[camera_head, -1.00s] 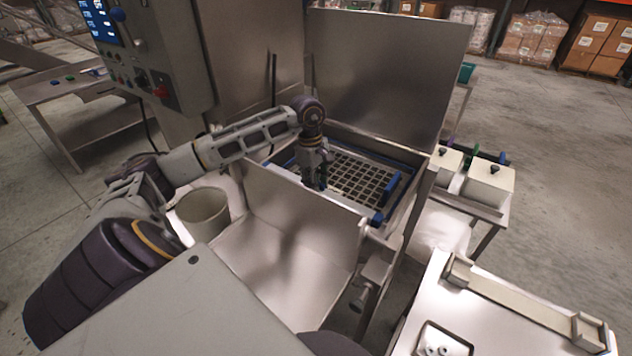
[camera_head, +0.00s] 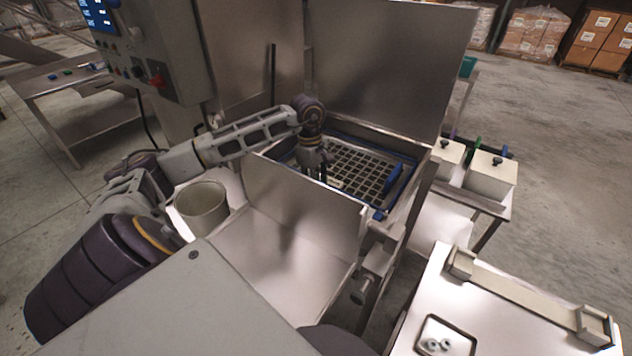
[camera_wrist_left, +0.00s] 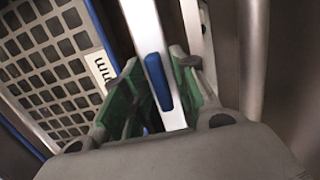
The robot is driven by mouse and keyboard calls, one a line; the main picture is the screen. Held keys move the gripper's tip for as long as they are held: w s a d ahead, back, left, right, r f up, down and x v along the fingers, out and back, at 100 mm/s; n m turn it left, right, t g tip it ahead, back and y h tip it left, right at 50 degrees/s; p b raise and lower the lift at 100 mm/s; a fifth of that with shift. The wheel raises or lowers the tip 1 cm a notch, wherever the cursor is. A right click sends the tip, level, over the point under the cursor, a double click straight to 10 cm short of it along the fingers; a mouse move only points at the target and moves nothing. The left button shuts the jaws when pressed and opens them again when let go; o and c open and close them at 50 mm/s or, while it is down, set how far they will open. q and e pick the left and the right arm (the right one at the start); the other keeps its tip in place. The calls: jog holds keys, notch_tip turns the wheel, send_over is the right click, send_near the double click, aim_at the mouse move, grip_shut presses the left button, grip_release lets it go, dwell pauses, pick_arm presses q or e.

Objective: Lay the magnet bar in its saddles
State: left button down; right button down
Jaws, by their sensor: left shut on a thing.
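My left gripper (camera_head: 318,176) is down in the open steel housing, behind its front panel. In the left wrist view its green-lined fingers (camera_wrist_left: 160,96) are shut on the magnet bar (camera_wrist_left: 158,80), a bright metal bar with a blue strip. The bar lies beside a dark grid (camera_wrist_left: 50,60) with a white label. In the head view the front panel and gripper hide the bar. I cannot make out saddles in the housing with certainty. A beige stand with upright end brackets (camera_head: 520,292) lies on the right table. My right gripper is not in view.
The steel front panel (camera_head: 305,205) and tall lid (camera_head: 385,65) bound the housing. A blue handle (camera_head: 395,178) stands at the grid's right. A beige bucket (camera_head: 203,205) is left. White lidded boxes (camera_head: 487,175) stand to the right. The right table holds a small tray (camera_head: 424,328).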

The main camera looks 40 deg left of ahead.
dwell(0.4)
pick_arm(q)
jog(key=c, duration=1.1)
grip_release()
jog(key=shift+o, duration=0.2)
jog(key=shift+w+f, duration=0.15)
jog(key=shift+f, duration=0.05)
jog(key=shift+s+d+f, duration=0.1)
jog(key=shift+s, duration=0.1)
jog(key=shift+f, duration=0.1)
jog(key=shift+w+r, duration=0.1)
jog(key=shift+r, duration=0.6)
notch_tip(320, 180, up, 11)
jog(key=a, duration=0.1)
jog(key=shift+a+r, duration=0.15)
jog(key=shift+a, duration=0.2)
jog(key=shift+w, duration=0.1)
